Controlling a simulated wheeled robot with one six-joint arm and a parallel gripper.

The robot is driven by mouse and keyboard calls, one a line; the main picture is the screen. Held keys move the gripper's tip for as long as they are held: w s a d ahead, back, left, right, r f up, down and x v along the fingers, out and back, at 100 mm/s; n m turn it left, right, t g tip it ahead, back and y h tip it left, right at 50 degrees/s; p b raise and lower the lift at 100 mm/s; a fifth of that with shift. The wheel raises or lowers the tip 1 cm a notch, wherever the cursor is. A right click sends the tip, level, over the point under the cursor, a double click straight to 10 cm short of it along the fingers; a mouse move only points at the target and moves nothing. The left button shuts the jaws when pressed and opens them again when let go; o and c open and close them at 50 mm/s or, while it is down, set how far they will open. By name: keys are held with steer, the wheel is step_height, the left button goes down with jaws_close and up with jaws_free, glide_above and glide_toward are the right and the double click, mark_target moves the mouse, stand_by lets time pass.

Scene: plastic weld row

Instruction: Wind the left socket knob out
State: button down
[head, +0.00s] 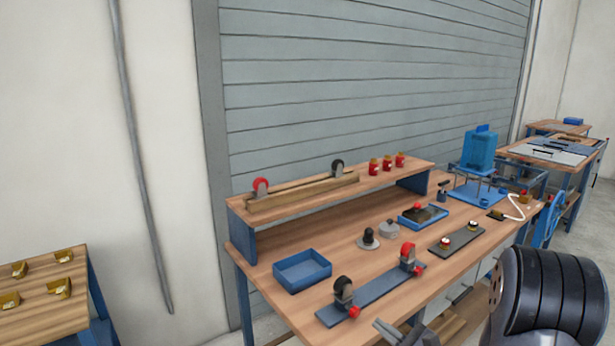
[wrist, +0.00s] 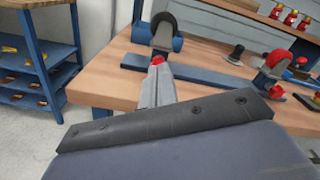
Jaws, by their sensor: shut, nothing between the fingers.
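A blue-grey bar (head: 374,293) lies on the wooden bench with a socket near each end. The left socket holds a caster with a black wheel (head: 343,286), also in the wrist view (wrist: 164,30). Its red knob (head: 354,312) faces the bench's front edge. In the wrist view this knob (wrist: 157,59) shows just beyond my fingertips. My gripper (head: 380,324) is shut and empty, pointing at the knob. In the head view a small gap shows between them. The right socket holds a red-wheeled caster (head: 407,251) with its own red knob (head: 420,267).
A blue tray (head: 302,271) stands left of the bar. A raised shelf (head: 290,207) behind carries casters and red jars. Bare bench top lies between tray and bar.

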steer(key=x, duration=0.5)
steer(key=shift+w+a+f, duration=0.1)
steer(key=shift+a+f, duration=0.05)
steer(key=shift+x, duration=0.8)
steer(key=shift+f+b, duration=0.2)
steer(key=shift+b, duration=0.5)
steer(key=shift+s+a+f+b, duration=0.3)
steer(key=shift+a+b, duration=0.05)
steer(key=shift+b, duration=1.65)
steer(key=shift+a+r, duration=0.1)
steer(key=shift+r, duration=0.1)
steer(key=shift+s+r, duration=0.15)
steer(key=shift+r, duration=0.05)
steer(key=shift+b+v, duration=0.45)
steer(key=shift+v, duration=2.45)
